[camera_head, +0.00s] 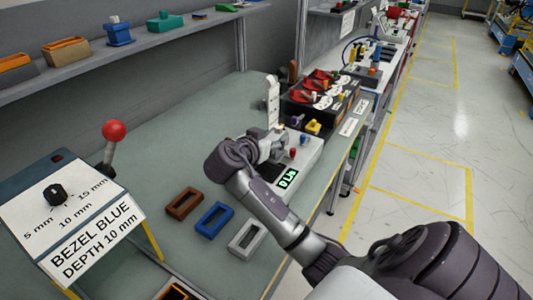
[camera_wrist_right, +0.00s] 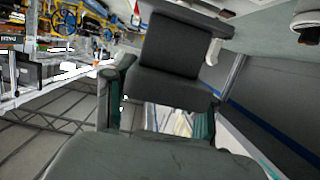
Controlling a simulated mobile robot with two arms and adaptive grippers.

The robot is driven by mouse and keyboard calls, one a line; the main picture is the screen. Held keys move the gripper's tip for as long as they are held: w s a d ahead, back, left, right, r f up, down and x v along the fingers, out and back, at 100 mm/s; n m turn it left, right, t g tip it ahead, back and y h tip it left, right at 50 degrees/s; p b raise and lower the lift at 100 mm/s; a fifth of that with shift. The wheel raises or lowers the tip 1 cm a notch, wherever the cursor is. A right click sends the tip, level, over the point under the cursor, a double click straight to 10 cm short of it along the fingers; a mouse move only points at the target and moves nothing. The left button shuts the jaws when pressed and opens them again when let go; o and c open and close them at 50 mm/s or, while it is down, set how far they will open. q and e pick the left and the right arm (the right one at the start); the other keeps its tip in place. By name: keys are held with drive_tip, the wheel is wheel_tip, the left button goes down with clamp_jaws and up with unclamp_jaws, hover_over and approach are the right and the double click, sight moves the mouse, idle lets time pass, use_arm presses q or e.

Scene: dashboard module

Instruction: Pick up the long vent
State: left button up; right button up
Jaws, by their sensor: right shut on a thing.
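My right gripper (camera_head: 270,150) is over the worktop by the grey device with a green display, its fingers partly hidden by the wrist. In the right wrist view my right gripper (camera_wrist_right: 160,105) is shut on a dark grey, stepped block (camera_wrist_right: 170,85). I take this block for the long vent, but no vent slots show on it. In the head view the held piece is hidden or too small to tell. My left gripper is not in view.
The grey device (camera_head: 300,160) has a white upright (camera_head: 272,100). Brown (camera_head: 184,190), blue (camera_head: 200,225) and white (camera_head: 235,248) frames lie on the worktop. A sign box (camera_head: 75,215) and red-knobbed lever (camera_head: 113,132) stand at left. The worktop's back middle is clear.

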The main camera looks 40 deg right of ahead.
drive_tip(key=s+d+r+b, duration=0.25)
drive_tip(key=d+r, duration=0.35)
drive_tip(key=d, duration=0.4)
drive_tip(key=a+n+t, duration=0.1)
drive_tip(key=a, duration=0.1)
drive_tip(key=w+a+f+n+t+y, duration=0.1)
drive_tip(key=a, duration=0.2)
drive_tip(key=w+a+f+n+t, duration=0.1)
drive_tip(key=a+t, duration=0.1)
drive_tip(key=shift+a+y, duration=0.15)
drive_tip(key=shift+y, duration=0.25)
drive_tip(key=s+a+f+n+t+y, duration=0.2)
drive_tip(key=a+f+n+y, duration=0.1)
drive_tip(key=a, duration=0.7)
drive_tip(key=s+a+f+n+t+y, duration=0.1)
drive_tip(key=a+f+n+t+y, duration=0.1)
drive_tip(key=a+n+y, duration=0.3)
drive_tip(key=s+a+f+n+t+y, duration=0.2)
drive_tip(key=a+f+n+y, duration=0.1)
drive_tip(key=a, duration=1.1)
drive_tip(key=shift+s+a+f+n+t+y, duration=0.35)
drive_tip(key=shift+f+n+y, duration=0.1)
drive_tip(key=shift+y, duration=0.15)
